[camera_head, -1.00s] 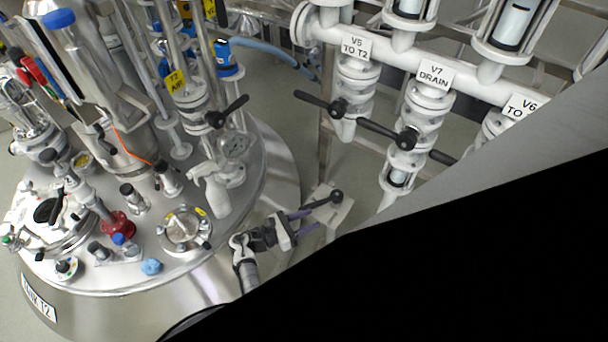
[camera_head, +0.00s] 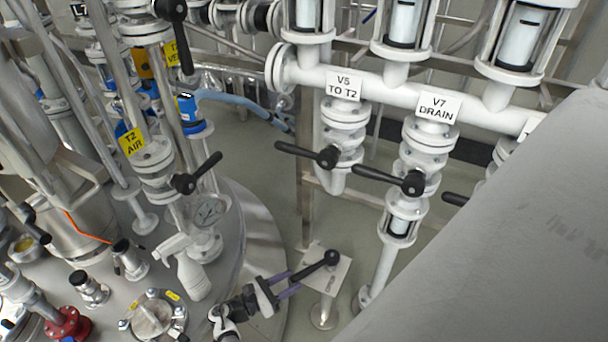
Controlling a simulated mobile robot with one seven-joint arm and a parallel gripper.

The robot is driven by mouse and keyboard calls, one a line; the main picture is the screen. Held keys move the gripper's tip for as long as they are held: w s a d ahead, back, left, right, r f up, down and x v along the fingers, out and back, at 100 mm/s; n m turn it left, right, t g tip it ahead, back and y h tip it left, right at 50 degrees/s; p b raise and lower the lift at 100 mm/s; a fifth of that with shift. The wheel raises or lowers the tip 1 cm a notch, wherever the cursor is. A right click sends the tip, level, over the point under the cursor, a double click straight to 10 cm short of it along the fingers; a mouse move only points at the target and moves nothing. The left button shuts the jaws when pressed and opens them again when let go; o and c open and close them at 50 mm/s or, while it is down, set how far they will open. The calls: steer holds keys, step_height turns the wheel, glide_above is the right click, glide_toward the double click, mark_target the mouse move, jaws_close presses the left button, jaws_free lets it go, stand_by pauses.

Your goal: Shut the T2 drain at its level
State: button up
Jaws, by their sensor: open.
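A black lever (camera_head: 315,266) sits on a square metal plate on a short post, low beside the T2 vessel (camera_head: 262,235). My gripper (camera_head: 295,282), with purple fingers, is open at the lever's left end. The lever's end seems level with the fingertips; I cannot tell whether it lies between them or they touch it. A separate valve labelled V7 DRAIN (camera_head: 425,160) hangs on the white pipe, its black handle pointing left.
Valve V5 TO T2 (camera_head: 345,140) hangs left of V7, its black handle also pointing left. A white spray bottle (camera_head: 192,272) stands on the vessel lid near a T2 AIR valve (camera_head: 155,165). Bare floor (camera_head: 270,140) shows between vessel and pipe rack. My grey arm link covers the lower right.

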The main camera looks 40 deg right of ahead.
mark_target(304, 271)
steer(key=d, duration=0.6)
steer(key=shift+s, duration=0.4)
steer(key=shift+c, duration=0.2)
jaws_close()
